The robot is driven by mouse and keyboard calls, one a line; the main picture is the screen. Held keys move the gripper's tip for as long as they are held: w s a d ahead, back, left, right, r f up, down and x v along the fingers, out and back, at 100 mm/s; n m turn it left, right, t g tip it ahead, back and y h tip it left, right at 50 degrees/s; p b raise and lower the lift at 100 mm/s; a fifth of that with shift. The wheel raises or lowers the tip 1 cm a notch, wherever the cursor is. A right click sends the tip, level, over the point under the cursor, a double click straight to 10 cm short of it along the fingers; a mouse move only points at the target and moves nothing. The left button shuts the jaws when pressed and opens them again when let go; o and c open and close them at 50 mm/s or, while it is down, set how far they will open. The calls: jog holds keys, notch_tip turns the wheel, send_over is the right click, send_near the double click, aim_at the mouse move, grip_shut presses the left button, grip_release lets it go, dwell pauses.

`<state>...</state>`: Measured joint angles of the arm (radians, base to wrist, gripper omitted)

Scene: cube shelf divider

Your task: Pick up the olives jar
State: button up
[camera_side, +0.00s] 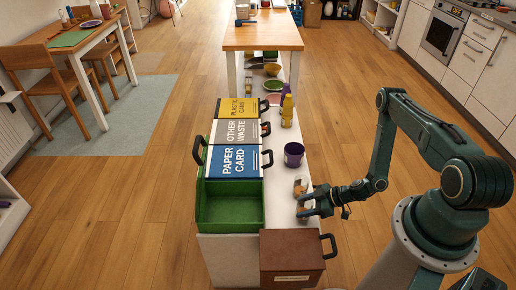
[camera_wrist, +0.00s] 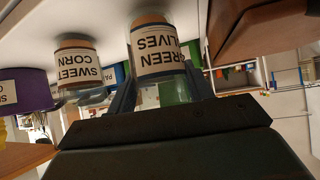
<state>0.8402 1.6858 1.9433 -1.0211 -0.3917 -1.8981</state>
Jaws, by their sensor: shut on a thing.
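The olives jar (camera_wrist: 157,48), with a white GREEN OLIVES label and a tan lid, shows upside down in the wrist view. My gripper (camera_wrist: 162,88) is shut on it, one finger on each side. In the side view my gripper (camera_side: 303,206) is low over the white counter, at its right edge, and mostly hides the jar. The jar appears to be at the counter surface; I cannot tell whether it touches it.
A sweet corn jar (camera_side: 299,186) stands close behind; it also shows in the wrist view (camera_wrist: 80,68). A purple tub (camera_side: 294,153) and a yellow bottle (camera_side: 287,110) are farther back. A brown box (camera_side: 291,255) is in front. An open green bin (camera_side: 229,205) is to the left.

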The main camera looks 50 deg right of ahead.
notch_tip(320, 180, up, 19)
dwell(0.7)
jog(key=shift+f, duration=0.1)
dwell(0.6)
jog(key=w+d+f+m+h, duration=0.1)
jog(key=w+d+f, duration=0.2)
jog(key=w+d, duration=0.3)
jog(key=w+d+f+m+t+h, duration=0.1)
jog(key=w+d, duration=0.5)
jog(key=d, duration=0.8)
jog(key=w+d+f+m+h, duration=0.2)
jog(key=w+d+f, duration=0.3)
jog(key=d, duration=0.5)
jog(key=shift+w+d+m+t, duration=0.25)
jog(key=shift+w+m+t, duration=0.05)
jog(key=shift+w, duration=0.15)
jog(key=shift+a, duration=0.1)
